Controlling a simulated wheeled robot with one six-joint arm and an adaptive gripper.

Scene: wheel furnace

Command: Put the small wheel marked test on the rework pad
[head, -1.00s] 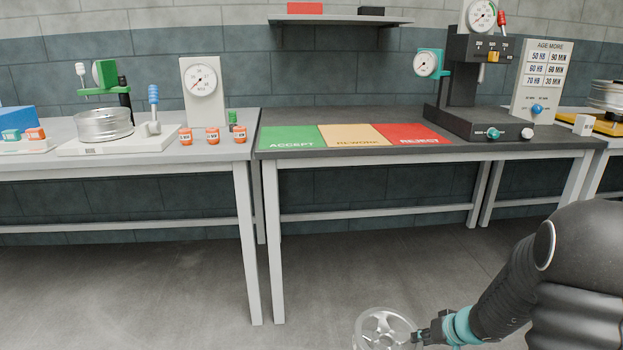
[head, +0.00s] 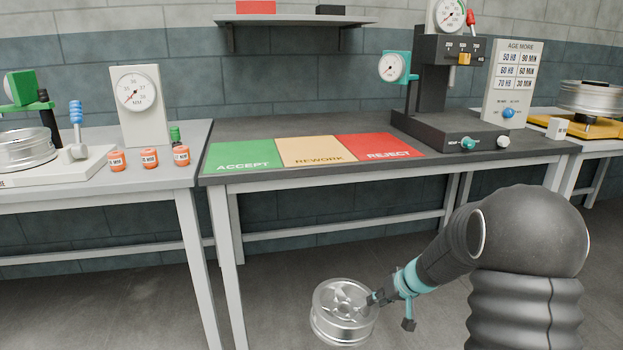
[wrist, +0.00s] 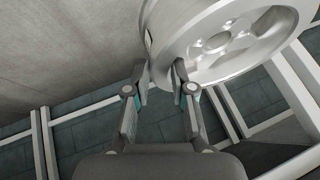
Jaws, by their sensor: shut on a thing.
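A small silver wheel (head: 343,312) hangs in my gripper (head: 372,299) in front of the table, below the table top. In the wrist view, my gripper (wrist: 163,75) is shut on the rim of the wheel (wrist: 228,40). No test mark can be read on it from here. The rework pad (head: 310,151) is the tan middle panel on the dark table. It lies flat and bare, between the green accept pad (head: 240,157) and the red reject pad (head: 379,147).
A hardness tester (head: 440,120) with dials stands right of the pads. Left, on another table, are a dial gauge (head: 138,100), several orange pots (head: 149,158) and another silver wheel (head: 22,149). A shelf (head: 300,20) hangs above. The table's front edge (head: 400,165) lies beyond the held wheel.

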